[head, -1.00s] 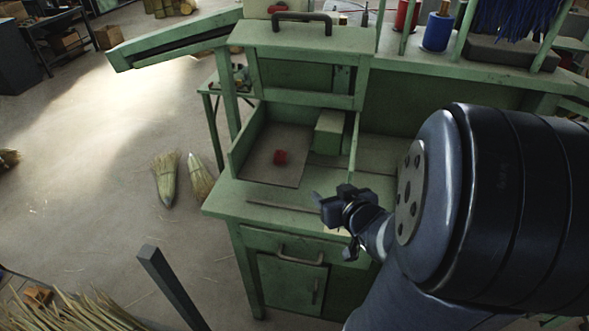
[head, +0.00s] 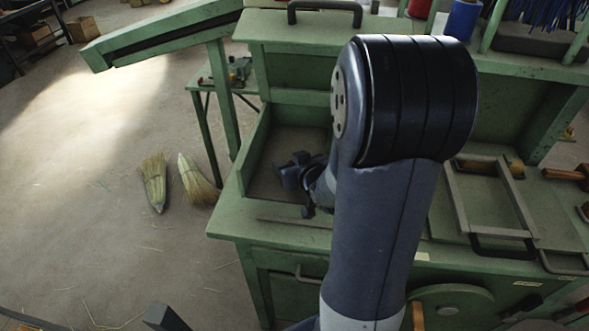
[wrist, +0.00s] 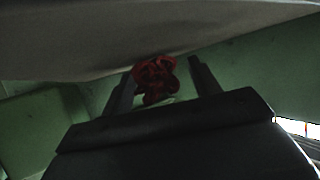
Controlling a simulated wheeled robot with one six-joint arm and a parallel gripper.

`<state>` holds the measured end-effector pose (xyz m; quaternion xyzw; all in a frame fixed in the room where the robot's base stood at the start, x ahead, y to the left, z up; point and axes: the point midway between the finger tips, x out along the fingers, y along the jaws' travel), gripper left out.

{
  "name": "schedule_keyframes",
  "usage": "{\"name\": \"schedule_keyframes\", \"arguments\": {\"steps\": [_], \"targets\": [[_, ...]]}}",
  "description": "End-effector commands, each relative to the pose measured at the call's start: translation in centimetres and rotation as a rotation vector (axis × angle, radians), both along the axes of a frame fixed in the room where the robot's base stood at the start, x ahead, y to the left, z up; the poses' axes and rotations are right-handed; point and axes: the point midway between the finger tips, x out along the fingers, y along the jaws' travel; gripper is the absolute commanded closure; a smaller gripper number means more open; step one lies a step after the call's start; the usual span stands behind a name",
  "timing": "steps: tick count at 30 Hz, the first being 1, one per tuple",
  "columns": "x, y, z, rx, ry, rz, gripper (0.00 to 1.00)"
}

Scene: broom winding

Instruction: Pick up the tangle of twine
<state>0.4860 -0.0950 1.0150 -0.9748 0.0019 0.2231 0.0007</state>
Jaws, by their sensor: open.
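The tangle of twine (wrist: 155,76) is a small dark red bundle in the wrist view, showing between the two fingers and close to their tips. My gripper (wrist: 162,80) is open, with one finger on each side of the tangle; I cannot tell whether either touches it. In the head view my gripper (head: 288,172) is low in the left bay of the green bench, partly covered by my arm. The tangle is hidden there.
The bay has a green side wall (head: 253,150) on the left. The green bench (head: 270,232) carries a metal frame (head: 480,200) at right. Two straw brooms (head: 155,182) lie on the floor at left. A small green side table (head: 222,84) stands behind.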

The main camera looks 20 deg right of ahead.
Motion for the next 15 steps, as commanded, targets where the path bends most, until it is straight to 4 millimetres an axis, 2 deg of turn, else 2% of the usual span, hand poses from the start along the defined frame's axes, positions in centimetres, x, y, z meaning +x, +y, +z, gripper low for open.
{"name": "schedule_keyframes", "arguments": {"steps": [5, 15], "targets": [[-0.01, 0.00, 0.02, 0.000, 0.000, 0.000, 0.43], [-0.04, -0.01, 0.01, 0.000, 0.000, 0.000, 0.71]]}}
